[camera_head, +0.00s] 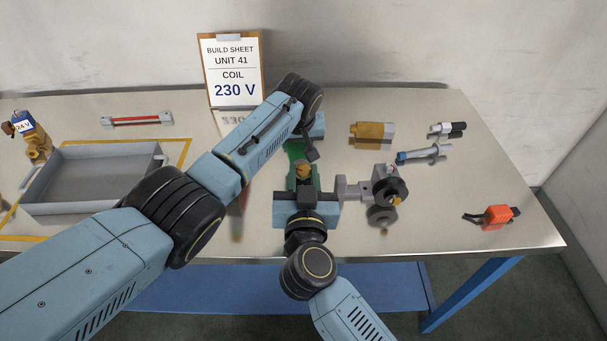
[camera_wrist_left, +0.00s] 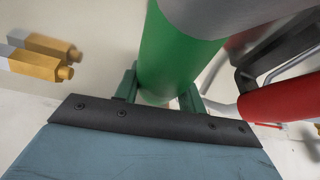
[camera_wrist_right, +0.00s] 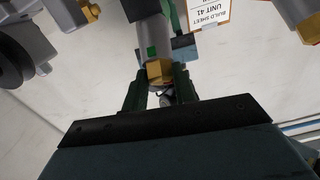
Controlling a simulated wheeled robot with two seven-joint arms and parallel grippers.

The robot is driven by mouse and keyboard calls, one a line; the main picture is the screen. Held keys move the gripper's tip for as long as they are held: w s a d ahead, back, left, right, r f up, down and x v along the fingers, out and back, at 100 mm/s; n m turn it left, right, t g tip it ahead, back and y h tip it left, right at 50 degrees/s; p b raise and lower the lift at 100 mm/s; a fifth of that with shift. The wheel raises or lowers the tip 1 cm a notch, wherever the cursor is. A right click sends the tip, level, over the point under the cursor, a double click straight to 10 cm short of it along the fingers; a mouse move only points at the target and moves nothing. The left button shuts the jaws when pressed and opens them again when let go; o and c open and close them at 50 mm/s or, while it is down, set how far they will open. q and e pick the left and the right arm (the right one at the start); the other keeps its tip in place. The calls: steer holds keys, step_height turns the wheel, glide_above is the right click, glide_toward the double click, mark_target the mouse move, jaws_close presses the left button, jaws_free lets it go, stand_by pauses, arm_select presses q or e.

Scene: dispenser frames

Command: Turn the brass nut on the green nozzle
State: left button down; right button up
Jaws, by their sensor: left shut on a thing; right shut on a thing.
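The green nozzle (camera_head: 297,150) is partly hidden behind my left arm in the head view. In the left wrist view the green nozzle (camera_wrist_left: 180,55) is a thick green cylinder with a grey part above it. My left gripper (camera_wrist_left: 160,95) is shut on it. The brass nut (camera_head: 303,170) shows just ahead of my right gripper (camera_head: 303,186). In the right wrist view the brass nut (camera_wrist_right: 160,72) sits at the end of a silver tube with a green mark, between my right gripper's green fingers, which are shut on it. The left fingertips are hidden in the head view.
A grey valve with a black knob (camera_head: 384,190) stands close right of my right gripper. Brass and silver fittings (camera_head: 372,130) and an orange part (camera_head: 497,215) lie farther right. A grey tray (camera_head: 95,152) is at left; the build sheet (camera_head: 233,72) stands behind.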

steer(key=shift+a+m+g+h, duration=0.15)
steer(key=shift+m+g+h, duration=0.15)
steer(key=shift+m+h, duration=1.55)
steer(key=shift+m+y, duration=0.25)
steer(key=o, duration=1)
steer(key=n+y, duration=0.1)
steer(key=n, duration=0.1)
steer(key=n+y, duration=0.1)
steer(key=shift+d+n+y, duration=0.2)
steer(key=shift+n+y, duration=0.2)
steer(key=s+n, duration=0.1)
steer(key=s, duration=1.1)
steer(key=s+f+n+g+y, duration=0.1)
steer(key=f+n, duration=0.3)
steer(key=f, duration=0.4)
steer(key=s+f+n+g+y, duration=0.1)
steer(key=s+f+n+y, duration=0.1)
steer(key=f, duration=0.6)
steer(key=s+f+n+g+y, duration=0.1)
steer(key=s+f+n+y, duration=0.1)
steer(key=f+n, duration=0.3)
step_height(320, 180, down, 4)
steer(key=shift+s+d+f+n+g+y, duration=0.15)
steer(key=shift+n+g+y, duration=0.15)
steer(key=shift+y, duration=0.3)
